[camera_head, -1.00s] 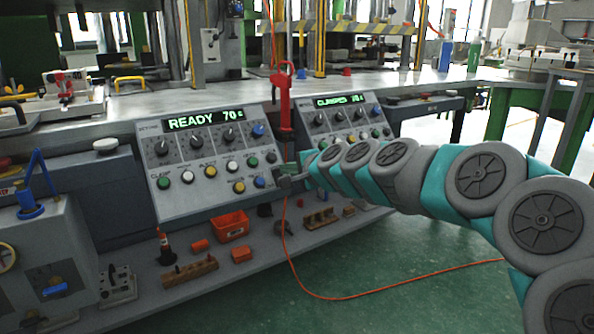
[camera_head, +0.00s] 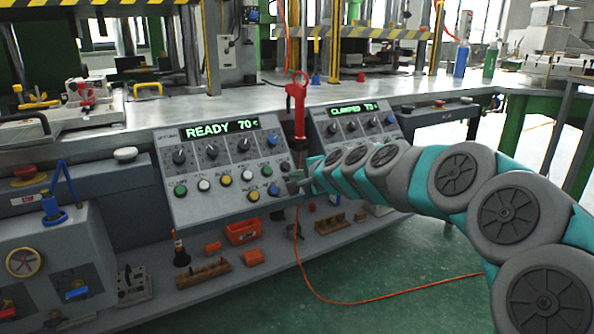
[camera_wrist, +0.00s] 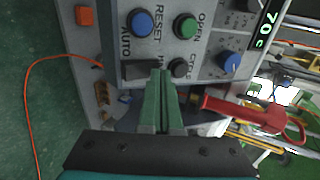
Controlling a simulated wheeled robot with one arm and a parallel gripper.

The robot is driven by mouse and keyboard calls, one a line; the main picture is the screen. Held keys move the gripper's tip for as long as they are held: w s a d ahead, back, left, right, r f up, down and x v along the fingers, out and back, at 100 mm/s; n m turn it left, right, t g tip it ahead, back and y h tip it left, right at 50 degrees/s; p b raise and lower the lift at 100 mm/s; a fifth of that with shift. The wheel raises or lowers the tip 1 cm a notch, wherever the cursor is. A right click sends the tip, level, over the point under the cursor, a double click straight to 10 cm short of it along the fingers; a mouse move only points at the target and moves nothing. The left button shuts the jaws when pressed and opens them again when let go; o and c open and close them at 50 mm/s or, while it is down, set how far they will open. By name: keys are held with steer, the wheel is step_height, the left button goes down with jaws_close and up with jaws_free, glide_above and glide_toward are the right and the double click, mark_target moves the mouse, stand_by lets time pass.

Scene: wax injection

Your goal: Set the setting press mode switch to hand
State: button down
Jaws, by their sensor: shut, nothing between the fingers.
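The setting press panel (camera_head: 215,165) is a sloped grey console with a green READY 70 display, knobs and coloured buttons. In the wrist view the mode switch (camera_wrist: 138,70) is a dark block between the AUTO lettering and lettering that starts with HA, partly covered by my fingers. Its lever position cannot be made out. My gripper (camera_wrist: 161,74) is shut and empty, with its green fingertips right at the switch's edge; contact cannot be told. In the head view my gripper (camera_head: 294,182) is at the panel's lower right corner, and the switch cannot be made out.
A blue RESET button (camera_wrist: 141,23) and a green OPEN button (camera_wrist: 185,25) sit near the switch. A red-handled tool (camera_head: 299,105) stands upright between this panel and a second panel (camera_head: 352,125). A shelf below holds orange bins (camera_head: 242,232).

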steer(key=shift+r+p, duration=0.7)
steer(key=s+d+r+p, duration=0.1)
steer(key=s+d+r, duration=0.5)
steer(key=s+r, duration=0.2)
steer(key=shift+s+r, duration=0.4)
steer(key=shift+s, duration=0.05)
stand_by(0.3)
